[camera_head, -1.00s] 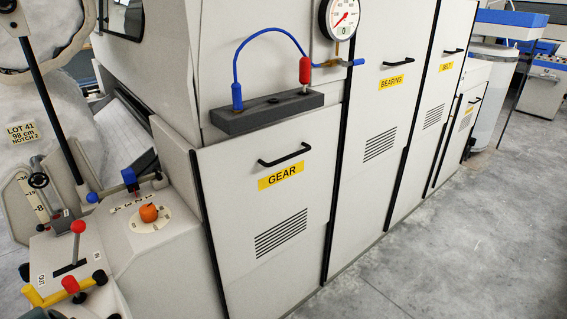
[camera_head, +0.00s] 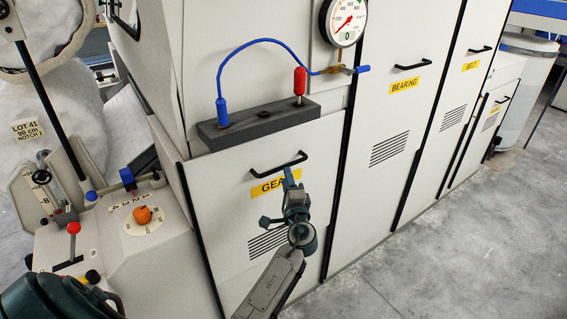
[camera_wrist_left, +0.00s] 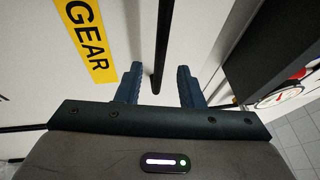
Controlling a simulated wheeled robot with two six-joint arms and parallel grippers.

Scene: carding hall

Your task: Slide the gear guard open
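The gear guard (camera_head: 225,215) is a pale panel with a yellow GEAR label, a vent of dark slots and a black bar handle (camera_head: 265,171) near its top. It looks closed, in line with the panels beside it. My left gripper (camera_head: 288,172) is at the handle, covering part of the label and vent. In the left wrist view the fingers (camera_wrist_left: 159,86) are apart and empty. The black handle (camera_wrist_left: 162,40) lies between them in the picture; I see no contact. The GEAR label (camera_wrist_left: 86,38) shows left of the fingers. My right gripper is not in view.
A dark grey block (camera_head: 258,127) with a blue cable (camera_head: 222,75) and a red plug (camera_head: 299,81) sits just above the guard. A dial gauge (camera_head: 343,20) is higher up. A control console (camera_head: 140,225) stands at left. BEARING (camera_head: 405,85) and BELT panels continue right; the floor (camera_head: 430,270) is clear.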

